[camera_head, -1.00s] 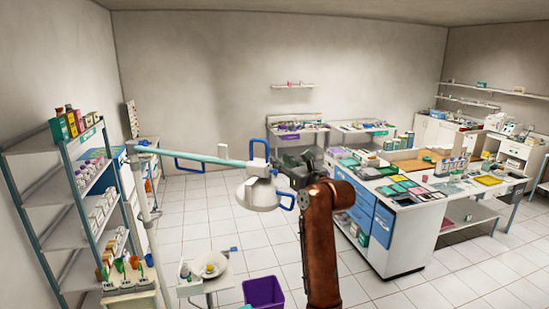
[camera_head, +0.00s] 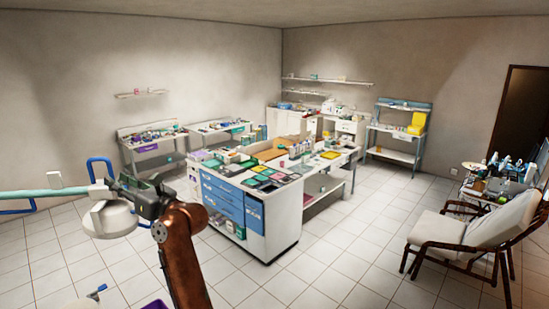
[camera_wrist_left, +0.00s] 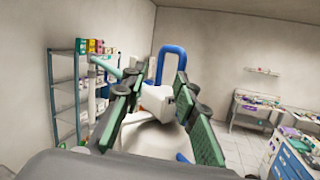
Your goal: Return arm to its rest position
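The dental lamp's teal arm (camera_head: 45,194) comes in from the left edge in the head view. It ends at a white lamp head (camera_head: 108,220) with a blue loop handle (camera_head: 101,168). My left gripper (camera_head: 120,187) is right beside the lamp's joint, at the end of my copper arm. In the left wrist view my left gripper (camera_wrist_left: 158,80) has its two green-padded fingers spread apart. The white lamp head (camera_wrist_left: 152,138) and the blue handle (camera_wrist_left: 170,52) lie ahead, behind and between the fingers. I cannot tell whether the fingers touch the lamp. My right gripper is not in view.
A blue-drawer counter island (camera_head: 236,207) with trays on top stands right of my arm. A reclining chair (camera_head: 480,228) is at the far right. Tiled floor (camera_head: 345,250) between them is clear. A shelf rack (camera_wrist_left: 66,95) shows left in the wrist view.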

